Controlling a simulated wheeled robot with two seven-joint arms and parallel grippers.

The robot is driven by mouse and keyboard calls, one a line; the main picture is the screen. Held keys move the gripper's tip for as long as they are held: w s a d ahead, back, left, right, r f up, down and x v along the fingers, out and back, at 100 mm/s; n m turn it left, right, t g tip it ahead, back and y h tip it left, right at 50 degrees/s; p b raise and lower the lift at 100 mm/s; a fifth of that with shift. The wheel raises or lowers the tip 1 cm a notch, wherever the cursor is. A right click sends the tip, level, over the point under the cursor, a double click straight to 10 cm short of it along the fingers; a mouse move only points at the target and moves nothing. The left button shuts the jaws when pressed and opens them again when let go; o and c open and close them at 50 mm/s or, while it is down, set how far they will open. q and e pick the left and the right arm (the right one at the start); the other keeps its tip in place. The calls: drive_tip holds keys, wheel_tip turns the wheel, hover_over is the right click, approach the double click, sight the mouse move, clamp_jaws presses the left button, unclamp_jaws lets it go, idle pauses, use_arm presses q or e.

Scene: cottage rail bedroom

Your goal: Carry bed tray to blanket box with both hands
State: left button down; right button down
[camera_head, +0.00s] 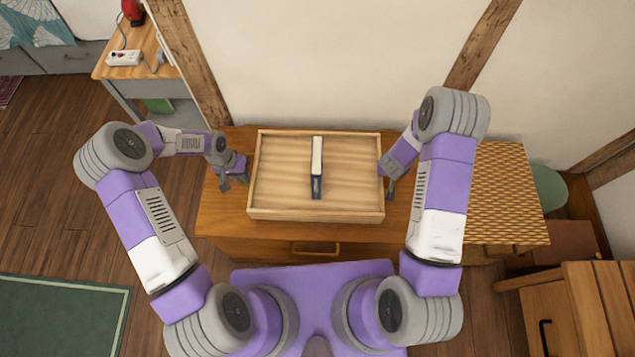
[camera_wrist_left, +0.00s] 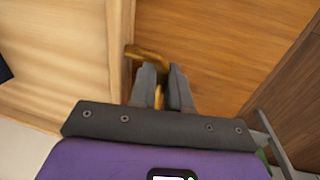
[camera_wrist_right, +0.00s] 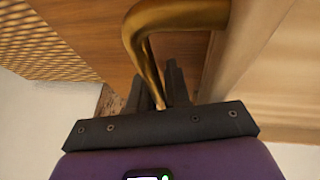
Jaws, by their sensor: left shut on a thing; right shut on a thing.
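The bed tray (camera_head: 270,213) is a shallow pale wooden box. It is over the brown wooden chest top (camera_head: 222,217) in the head view; I cannot tell whether it rests there or is slightly raised. A dark book with a pale page edge (camera_head: 317,165) stands inside it near the middle. My left gripper (camera_head: 235,178) is at the tray's left side, shut on a brass handle (camera_wrist_left: 143,53). My right gripper (camera_head: 390,180) is at the right side, shut on the other brass handle (camera_wrist_right: 178,14). I cannot tell which piece is the blanket box.
A woven-topped piece (camera_head: 503,195) adjoins the chest on the right. A wooden cabinet (camera_head: 570,310) stands at the lower right. A desk (camera_head: 128,72) with a power strip (camera_head: 123,58) is at the upper left. Bare floor (camera_head: 60,200) and a green rug (camera_head: 60,315) are at left.

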use_arm(q)
drive_tip(key=shift+f, duration=0.2)
use_arm(e)
drive_tip(key=shift+f, duration=0.25)
use_arm(q)
drive_tip(key=c, duration=1.1)
unclamp_jaws()
use_arm(e)
drive_tip(key=c, duration=1.1)
unclamp_jaws()
use_arm(q)
drive_tip(key=shift+r, duration=0.1)
use_arm(e)
drive_tip(key=shift+a+r, duration=0.1)
